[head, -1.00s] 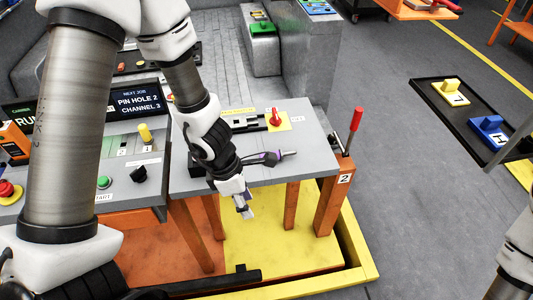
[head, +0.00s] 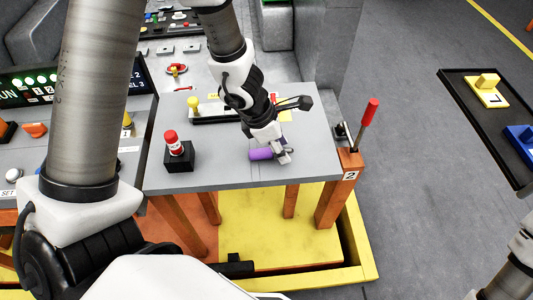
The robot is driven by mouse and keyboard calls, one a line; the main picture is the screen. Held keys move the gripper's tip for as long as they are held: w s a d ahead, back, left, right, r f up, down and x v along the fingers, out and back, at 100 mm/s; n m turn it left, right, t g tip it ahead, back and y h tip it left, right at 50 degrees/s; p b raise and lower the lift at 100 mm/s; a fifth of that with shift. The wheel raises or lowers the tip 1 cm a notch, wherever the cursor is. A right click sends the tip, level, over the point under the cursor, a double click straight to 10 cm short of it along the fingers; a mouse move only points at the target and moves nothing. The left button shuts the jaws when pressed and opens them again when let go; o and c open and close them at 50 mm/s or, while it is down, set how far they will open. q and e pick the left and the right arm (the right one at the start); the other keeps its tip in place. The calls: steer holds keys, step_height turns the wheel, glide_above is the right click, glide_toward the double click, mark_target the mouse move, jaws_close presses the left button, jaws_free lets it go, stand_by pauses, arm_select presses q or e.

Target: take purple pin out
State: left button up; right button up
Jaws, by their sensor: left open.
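A short purple cylinder, which looks like the purple pin (head: 260,154), lies on the grey table (head: 210,180) near its front right part. My left gripper (head: 284,153) is low over the table, with its fingertips close to the right end of the pin. The gripper is open; whether a finger touches the pin I cannot tell. The hole the pin belongs to is not clear in this view. My right arm shows only as a piece at the lower right edge; its gripper is out of the picture.
A black block with a red-topped pin (head: 173,144) stands left on the table. Behind is a black holder with a yellow knob (head: 193,103). A red-handled lever (head: 369,112) rises beside the right edge on an orange post marked 2 (head: 345,176). A black tray (head: 470,110) is far right.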

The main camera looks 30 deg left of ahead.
arm_select(q)
steer(key=shift+w+d+f, duration=0.15)
steer(key=shift+w+f, duration=0.1)
steer(key=shift+f, duration=0.15)
steer(key=shift+s+r, duration=0.3)
steer(key=shift+s, duration=0.05)
steer(key=c, duration=0.5)
steer(key=shift+w+f, duration=0.1)
jaws_close()
